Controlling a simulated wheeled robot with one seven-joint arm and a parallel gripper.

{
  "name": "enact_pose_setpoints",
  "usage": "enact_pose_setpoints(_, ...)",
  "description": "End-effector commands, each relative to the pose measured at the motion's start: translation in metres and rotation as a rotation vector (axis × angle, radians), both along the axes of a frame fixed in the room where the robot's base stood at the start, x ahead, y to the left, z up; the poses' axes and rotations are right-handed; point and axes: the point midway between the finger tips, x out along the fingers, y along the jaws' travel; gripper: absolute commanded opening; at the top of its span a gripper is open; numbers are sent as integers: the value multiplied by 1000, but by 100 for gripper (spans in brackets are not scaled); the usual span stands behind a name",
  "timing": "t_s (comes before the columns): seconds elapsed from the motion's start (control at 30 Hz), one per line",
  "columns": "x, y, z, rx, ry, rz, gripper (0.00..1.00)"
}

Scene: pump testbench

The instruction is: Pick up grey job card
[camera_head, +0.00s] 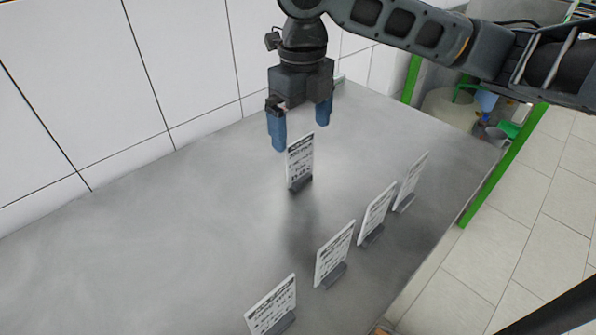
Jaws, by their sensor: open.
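A pale grey-white job card (300,157) with dark printed lines stands upright in a dark grey holder (300,184) on the metal table. It is set apart from the other cards, in the middle of the table. My gripper (300,138) points down with its two blue fingers spread. The fingertips are at or just above the card's top edge, one to each side of it in the picture. The gripper holds nothing. I cannot tell whether the card's top is between the fingers or in front of them. No card's colour clearly stands out as grey.
Several similar cards (335,254) stand in a row along the table's right side. The grey table (150,240) is bare at left. A white panelled wall (80,90) borders its back. Green frame posts (500,170) and tiled floor lie to the right.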

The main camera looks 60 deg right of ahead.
Motion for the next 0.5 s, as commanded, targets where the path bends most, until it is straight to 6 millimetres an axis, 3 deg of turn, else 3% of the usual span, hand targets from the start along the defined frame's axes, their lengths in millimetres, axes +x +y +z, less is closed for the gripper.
enact_pose_setpoints(0.5,0,4,-60,4,-2,-2,100)
